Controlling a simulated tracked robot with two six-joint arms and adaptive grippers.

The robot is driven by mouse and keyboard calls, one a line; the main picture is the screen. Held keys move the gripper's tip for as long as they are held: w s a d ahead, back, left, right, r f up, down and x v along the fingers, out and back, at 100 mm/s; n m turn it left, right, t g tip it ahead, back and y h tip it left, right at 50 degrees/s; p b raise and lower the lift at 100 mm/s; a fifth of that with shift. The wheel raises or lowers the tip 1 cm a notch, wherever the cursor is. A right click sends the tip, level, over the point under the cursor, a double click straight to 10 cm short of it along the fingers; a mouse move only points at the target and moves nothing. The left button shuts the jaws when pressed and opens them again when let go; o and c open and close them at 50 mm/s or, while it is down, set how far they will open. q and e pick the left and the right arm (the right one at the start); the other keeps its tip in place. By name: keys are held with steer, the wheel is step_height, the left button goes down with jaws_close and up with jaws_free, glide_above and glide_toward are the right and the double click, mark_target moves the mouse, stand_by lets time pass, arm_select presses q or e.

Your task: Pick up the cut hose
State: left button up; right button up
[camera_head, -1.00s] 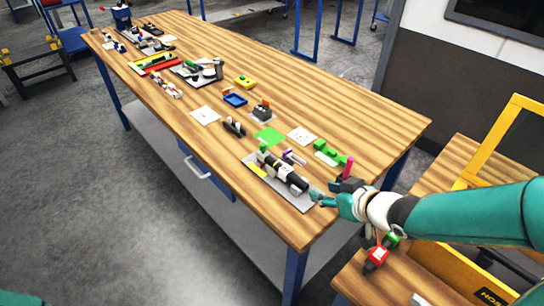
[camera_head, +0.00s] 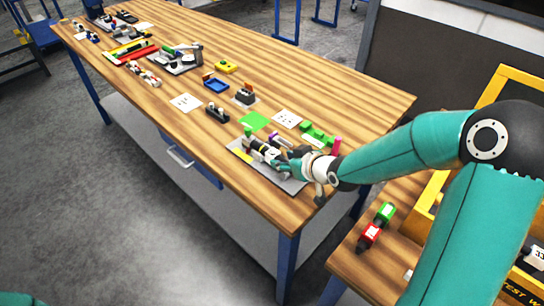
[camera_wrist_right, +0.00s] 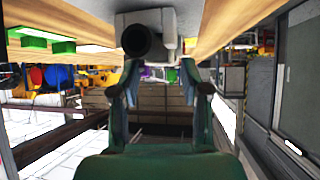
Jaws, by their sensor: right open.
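My right gripper (camera_head: 279,162) is over the near end of the table, at a grey plate (camera_head: 240,153) that bears a black-and-white cylindrical part (camera_head: 258,147). The gripper hides part of this part and plate. In the right wrist view the gripper (camera_wrist_right: 158,75) has its two fingers apart with nothing between them. A black round end on a pale body (camera_wrist_right: 142,38) shows just beyond the fingertips there. I cannot tell for sure which thing is the cut hose. My left gripper is not in view.
Green blocks (camera_head: 318,133) and an upright pink piece (camera_head: 336,145) stand close to my right wrist. A green square (camera_head: 254,121), a white card (camera_head: 287,119) and a black part (camera_head: 217,113) lie nearby. A yellow-framed crate (camera_head: 500,85) stands at the right.

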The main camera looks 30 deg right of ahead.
mark_target(277, 158)
steer(key=p+x, duration=0.1)
steer(key=x, duration=0.2)
steer(key=shift+w+f+p, duration=0.2)
steer(key=shift+w+p, duration=0.15)
steer(key=shift+w+f, duration=0.4)
steer(key=shift+w, duration=0.1)
steer(key=shift+c, duration=0.2)
steer(key=c, duration=0.7)
steer(key=shift+o, duration=0.2)
steer(key=shift+r, duration=0.1)
